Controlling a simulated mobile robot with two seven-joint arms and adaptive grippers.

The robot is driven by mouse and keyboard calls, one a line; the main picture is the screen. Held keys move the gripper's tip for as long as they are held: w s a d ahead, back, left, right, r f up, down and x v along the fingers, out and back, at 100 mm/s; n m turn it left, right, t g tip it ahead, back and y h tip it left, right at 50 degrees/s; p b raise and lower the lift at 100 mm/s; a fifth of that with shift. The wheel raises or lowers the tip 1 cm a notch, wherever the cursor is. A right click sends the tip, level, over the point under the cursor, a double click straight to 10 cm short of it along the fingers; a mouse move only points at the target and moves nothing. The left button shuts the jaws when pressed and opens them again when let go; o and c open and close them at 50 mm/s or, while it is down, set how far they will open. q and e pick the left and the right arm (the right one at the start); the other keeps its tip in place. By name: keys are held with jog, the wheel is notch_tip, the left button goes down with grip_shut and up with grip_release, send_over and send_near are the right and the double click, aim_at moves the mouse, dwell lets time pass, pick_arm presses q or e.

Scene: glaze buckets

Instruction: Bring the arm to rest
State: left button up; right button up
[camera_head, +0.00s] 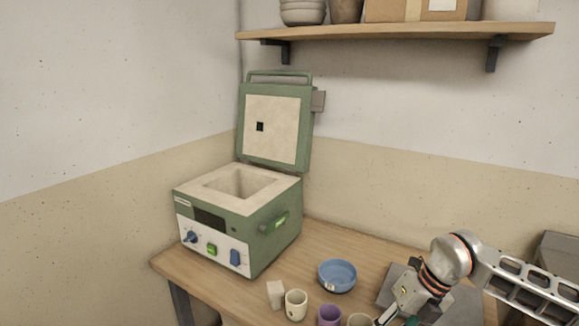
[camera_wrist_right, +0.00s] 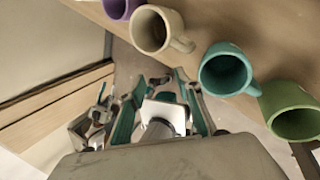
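My right arm (camera_head: 455,262) comes in from the right in the head view. My right gripper (camera_head: 392,312) points down and left over the table's front part, close to the mugs, and is partly cut off by the frame's bottom edge. In the right wrist view my right gripper (camera_wrist_right: 160,90) shows teal-padded fingers spread apart, with a pale piece between them that I cannot identify. The fingers appear apart from the mugs. My left arm and gripper are not in view.
A green kiln (camera_head: 262,238) stands lid-up on the wooden table (camera_head: 226,296). Near my right gripper are a blue bowl (camera_head: 337,276), white block (camera_head: 275,294), cream mug (camera_head: 296,305) and purple mug (camera_head: 329,316). Teal (camera_wrist_right: 226,70) and green (camera_wrist_right: 288,108) mugs show in the wrist view. A shelf (camera_head: 400,33) hangs above.

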jog(key=s+a+r+g+y, duration=0.1)
jog(key=s+a+y, duration=0.3)
jog(key=a, duration=0.4)
jog(key=s+a+y, duration=0.3)
jog(key=s+a, duration=0.1)
jog(key=a, duration=0.4)
jog(key=a+r+m+t+y, duration=0.6)
jog(key=r+m+y, duration=0.1)
jog(key=w+d+f+m+t+h, duration=0.2)
jog(key=d+f+m+t+h, duration=1)
jog(key=m, duration=0.7)
jog(key=s+d+f+m+g+h, duration=0.2)
jog(key=s+d+f+m+g, duration=0.1)
jog(key=s+f, duration=0.3)
jog(key=s+d+f+m+g+h, duration=0.2)
jog(key=s+d+f, duration=0.4)
jog(key=f, duration=0.5)
jog(key=shift+f+m+g, duration=0.2)
jog(key=shift+m+g, duration=0.5)
jog(key=shift+m, duration=0.1)
jog(key=shift+s, duration=0.1)
